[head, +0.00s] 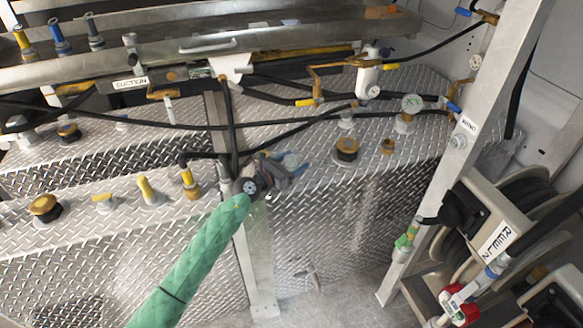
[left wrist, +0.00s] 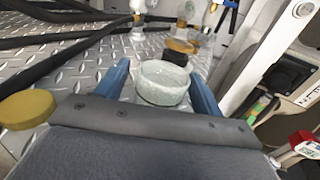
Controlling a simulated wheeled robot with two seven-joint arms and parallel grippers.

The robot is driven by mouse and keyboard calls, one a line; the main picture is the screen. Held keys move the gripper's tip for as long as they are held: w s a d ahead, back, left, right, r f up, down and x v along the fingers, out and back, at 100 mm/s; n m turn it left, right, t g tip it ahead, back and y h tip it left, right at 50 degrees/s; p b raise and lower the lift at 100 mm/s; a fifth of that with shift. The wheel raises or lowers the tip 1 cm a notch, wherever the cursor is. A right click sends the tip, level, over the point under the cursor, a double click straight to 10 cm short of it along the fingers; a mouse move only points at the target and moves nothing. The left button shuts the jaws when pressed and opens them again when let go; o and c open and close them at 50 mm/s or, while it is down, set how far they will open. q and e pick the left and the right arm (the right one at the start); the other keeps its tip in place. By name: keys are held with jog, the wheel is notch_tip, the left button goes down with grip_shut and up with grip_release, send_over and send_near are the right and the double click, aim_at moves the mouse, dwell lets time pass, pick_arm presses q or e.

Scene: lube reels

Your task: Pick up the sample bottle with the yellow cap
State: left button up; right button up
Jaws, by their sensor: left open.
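My left gripper (head: 294,168) is over the diamond-plate deck in the head view, at the end of the green-sleeved arm. In the left wrist view its blue fingers (left wrist: 166,85) stand apart on either side of a pale, round, cup-like thing (left wrist: 163,83). I see no yellow cap on that thing, and contact with the fingers is unclear. Several yellow-topped items show, including a round one on a black base (head: 347,148) right of the gripper and another (head: 45,206) at the left. I cannot tell which is the sample bottle. My right gripper is not in view.
Black hoses (head: 120,115) cross the deck behind the gripper. A metal post (head: 455,140) and reels (head: 520,195) stand at the right. A gauge (head: 411,104) rises from the deck. Items with yellow, blue (head: 59,37) and grey parts stand at upper left.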

pick_arm(q)
jog(key=shift+w+d, duration=0.3)
jog(key=c, duration=1)
jog(key=shift+c, duration=0.2)
